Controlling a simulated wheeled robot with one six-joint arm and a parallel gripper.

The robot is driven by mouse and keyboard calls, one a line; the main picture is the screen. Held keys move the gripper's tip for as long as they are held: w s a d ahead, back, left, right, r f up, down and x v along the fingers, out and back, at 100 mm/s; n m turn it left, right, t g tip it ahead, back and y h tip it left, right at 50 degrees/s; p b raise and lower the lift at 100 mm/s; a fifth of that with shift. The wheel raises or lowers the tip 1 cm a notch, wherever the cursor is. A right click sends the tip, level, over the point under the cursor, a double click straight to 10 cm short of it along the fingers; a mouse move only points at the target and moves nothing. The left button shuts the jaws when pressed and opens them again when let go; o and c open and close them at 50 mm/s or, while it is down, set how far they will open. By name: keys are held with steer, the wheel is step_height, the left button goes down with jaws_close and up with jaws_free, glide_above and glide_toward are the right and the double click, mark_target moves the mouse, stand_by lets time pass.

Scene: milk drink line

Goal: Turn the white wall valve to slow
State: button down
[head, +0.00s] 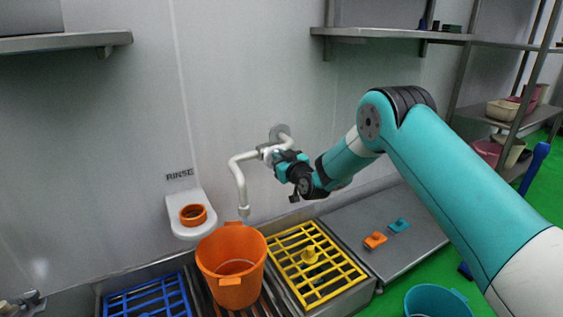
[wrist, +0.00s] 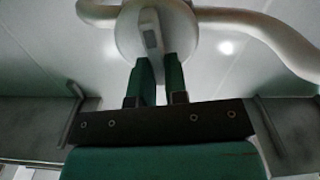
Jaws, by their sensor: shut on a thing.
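The white wall valve (head: 267,151) sits on a white pipe that comes from a round flange on the wall. In the wrist view its round white body (wrist: 128,36) faces me, with a narrow grey handle (wrist: 151,32) across it. My gripper (head: 278,157) reaches the valve from the right. In the wrist view the two dark green fingers of my gripper (wrist: 159,72) are shut on the lower end of the handle. In the head view the gripper hides part of the valve. No setting mark for slow is readable.
The pipe's spout (head: 241,190) bends down over an orange bucket (head: 231,262). A yellow grate (head: 322,258) lies to its right and a blue grate (head: 148,297) to its left. A white holder with an orange ring (head: 193,215) is on the wall. A teal bucket (head: 437,301) stands below my arm.

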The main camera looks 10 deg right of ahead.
steer(key=shift+s+a+f+n+b, duration=0.15)
steer(key=shift+n+b, duration=0.45)
steer(key=shift+n, duration=0.3)
steer(key=shift+w+a+r+n+b, duration=0.1)
steer(key=shift+n+b, duration=0.45)
steer(key=shift+n, duration=0.35)
steer(key=c, duration=1.1)
jaws_free()
steer(key=shift+c, duration=0.2)
steer(key=shift+s, duration=0.1)
steer(key=b+v, duration=0.6)
steer(key=v, duration=1.1)
steer(key=shift+s, duration=0.15)
